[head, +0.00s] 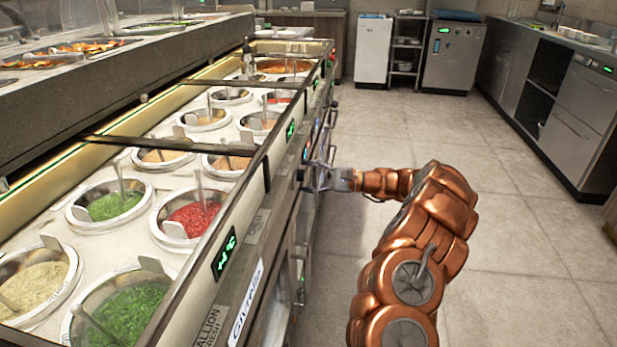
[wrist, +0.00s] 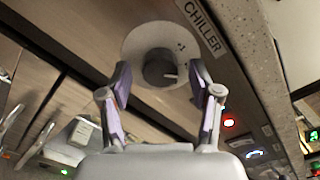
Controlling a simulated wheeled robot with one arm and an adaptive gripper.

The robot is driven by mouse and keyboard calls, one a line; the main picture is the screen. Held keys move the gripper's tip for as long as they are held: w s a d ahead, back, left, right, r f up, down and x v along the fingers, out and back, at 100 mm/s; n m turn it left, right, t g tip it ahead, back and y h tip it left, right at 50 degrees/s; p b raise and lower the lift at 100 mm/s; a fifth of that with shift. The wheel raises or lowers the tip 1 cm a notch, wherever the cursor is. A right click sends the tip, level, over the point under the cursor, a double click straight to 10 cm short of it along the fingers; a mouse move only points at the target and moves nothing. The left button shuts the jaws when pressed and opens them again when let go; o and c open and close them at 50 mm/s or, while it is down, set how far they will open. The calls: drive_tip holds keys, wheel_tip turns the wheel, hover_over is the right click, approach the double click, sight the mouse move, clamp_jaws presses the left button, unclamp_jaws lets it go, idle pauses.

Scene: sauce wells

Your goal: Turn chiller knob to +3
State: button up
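The chiller knob (wrist: 158,68) is a dark grey dial on a pale round plate (wrist: 134,45) in the wrist view. A light pointer mark shows on the knob's right side; I cannot read which number it points to. A white CHILLER label (wrist: 204,27) lies just right of the plate. My gripper (wrist: 161,75) is open, with one finger on each side of the knob and gaps visible between. In the head view my gripper (head: 322,177) is at the counter's front face, and the knob cannot be made out there.
A red light (wrist: 229,123) and a small blue-lit display (wrist: 255,155) sit on the panel right of the knob. The counter with sauce wells (head: 115,206) runs along the left. The floor (head: 500,235) to the right is clear.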

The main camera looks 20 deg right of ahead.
drive_tip(key=v, duration=1.2)
drive_tip(key=shift+a, duration=0.1)
idle(0.4)
